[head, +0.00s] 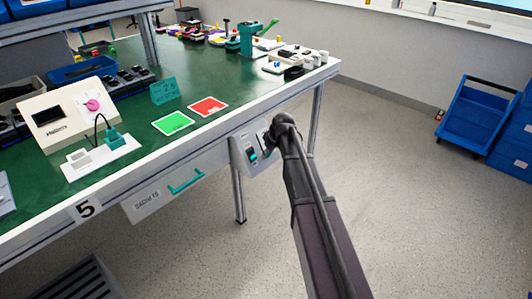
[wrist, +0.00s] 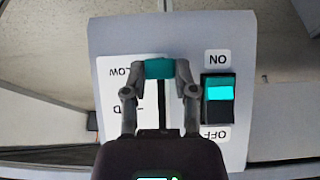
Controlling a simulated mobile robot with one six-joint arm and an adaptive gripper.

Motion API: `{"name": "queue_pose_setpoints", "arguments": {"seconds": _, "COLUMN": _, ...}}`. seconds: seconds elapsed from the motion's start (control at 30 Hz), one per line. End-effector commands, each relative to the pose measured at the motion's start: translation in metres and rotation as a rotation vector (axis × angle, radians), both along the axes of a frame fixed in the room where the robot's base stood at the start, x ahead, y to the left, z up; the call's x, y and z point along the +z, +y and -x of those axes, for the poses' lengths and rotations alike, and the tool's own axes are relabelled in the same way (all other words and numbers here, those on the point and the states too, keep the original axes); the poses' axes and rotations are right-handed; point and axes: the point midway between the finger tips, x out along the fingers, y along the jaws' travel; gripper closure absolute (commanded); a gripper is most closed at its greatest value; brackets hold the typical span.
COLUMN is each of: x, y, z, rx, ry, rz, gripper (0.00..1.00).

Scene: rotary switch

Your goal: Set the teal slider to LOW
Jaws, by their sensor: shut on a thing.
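The teal slider (wrist: 159,68) shows in the wrist view at the upper end of its dark vertical slot (wrist: 162,115), level with the upside-down LOW label (wrist: 127,72). My gripper (wrist: 160,72) has its two grey fingers on either side of the slider, shut on it. The lower part of the slot and its other labels are partly hidden by my fingers and wrist. In the head view my gripper (head: 268,142) is at the control panel (head: 247,160) on the table's front edge, and the slider itself is hard to make out there.
A rocker switch (wrist: 219,90) with a teal face, between ON and OFF labels, sits just right of my fingers. In the head view a drawer with a teal handle (head: 186,182) is left of the panel.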

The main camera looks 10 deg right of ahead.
Motion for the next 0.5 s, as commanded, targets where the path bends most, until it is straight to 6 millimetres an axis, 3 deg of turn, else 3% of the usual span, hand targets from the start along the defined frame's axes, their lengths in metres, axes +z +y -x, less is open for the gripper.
{"name": "queue_pose_setpoints", "arguments": {"seconds": 0.33, "x": -0.0034, "y": -0.0013, "z": 0.0034, "rx": 0.002, "ry": 0.009, "rz": 0.003, "gripper": 1.00}}
{"name": "queue_pose_setpoints", "arguments": {"seconds": 0.37, "x": -0.0035, "y": -0.0014, "z": 0.0036, "rx": 0.002, "ry": 0.009, "rz": 0.004, "gripper": 0.61}}
{"name": "queue_pose_setpoints", "arguments": {"seconds": 0.47, "x": -0.0036, "y": -0.0014, "z": 0.0035, "rx": 0.002, "ry": 0.008, "rz": 0.004, "gripper": 0.31}}
{"name": "queue_pose_setpoints", "arguments": {"seconds": 0.5, "x": -0.0034, "y": -0.0014, "z": 0.0033, "rx": 0.002, "ry": 0.007, "rz": 0.004, "gripper": 0.29}}
